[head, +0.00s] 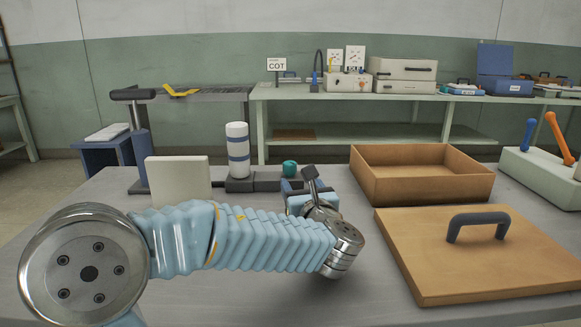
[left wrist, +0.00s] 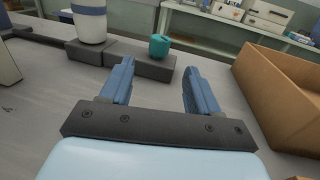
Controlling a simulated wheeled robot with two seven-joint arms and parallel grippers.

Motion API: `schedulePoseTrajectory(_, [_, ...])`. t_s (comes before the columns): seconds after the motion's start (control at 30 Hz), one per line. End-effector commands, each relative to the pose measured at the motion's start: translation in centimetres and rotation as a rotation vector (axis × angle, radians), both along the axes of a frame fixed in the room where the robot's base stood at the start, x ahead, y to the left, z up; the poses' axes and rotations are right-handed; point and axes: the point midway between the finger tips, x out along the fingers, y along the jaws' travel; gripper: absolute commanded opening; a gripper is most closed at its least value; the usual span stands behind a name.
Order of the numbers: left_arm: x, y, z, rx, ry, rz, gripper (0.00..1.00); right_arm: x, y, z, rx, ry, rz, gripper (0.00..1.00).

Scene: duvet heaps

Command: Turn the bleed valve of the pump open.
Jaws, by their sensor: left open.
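The pump shows as a white cylinder with blue bands (head: 238,150) on a row of dark grey blocks (head: 266,182). A small teal knob (head: 290,168), which looks like the bleed valve, sits on the right-hand block. In the left wrist view the teal knob (left wrist: 160,45) stands beyond my fingertips, roughly between their lines, and apart from them. My left gripper (left wrist: 158,72) is open and empty, pointing at the knob's block (left wrist: 154,66). In the head view my left gripper (head: 297,188) is just in front of the knob, partly hidden by my wrist. My right gripper is out of view.
An open wooden box (head: 420,192) stands right of the pump, with a wooden lid with a dark handle (head: 470,280) in front. A pale upright panel (head: 178,180) stands left. A box with blue and orange levers (head: 540,178) is at the far right.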

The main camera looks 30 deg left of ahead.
Motion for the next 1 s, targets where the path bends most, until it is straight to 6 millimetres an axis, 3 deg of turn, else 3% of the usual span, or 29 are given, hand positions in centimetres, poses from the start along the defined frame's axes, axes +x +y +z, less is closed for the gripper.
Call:
schedulePoseTrajectory(0.2, [3.8,3.6,0.1,0.001,0.001,0.004,0.61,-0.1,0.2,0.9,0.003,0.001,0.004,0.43])
schedulePoseTrajectory(0.4, [6.2,5.7,0.1,0.001,0.001,0.002,0.61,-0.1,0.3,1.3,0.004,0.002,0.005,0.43])
schedulePoseTrajectory(0.83, [7.1,6.6,0.0,0.001,0.0,0.0,0.61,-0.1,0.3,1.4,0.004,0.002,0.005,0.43])
schedulePoseTrajectory(1.0, [7.1,6.6,0.0,0.001,0.0,0.0,0.37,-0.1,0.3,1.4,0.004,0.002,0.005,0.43])
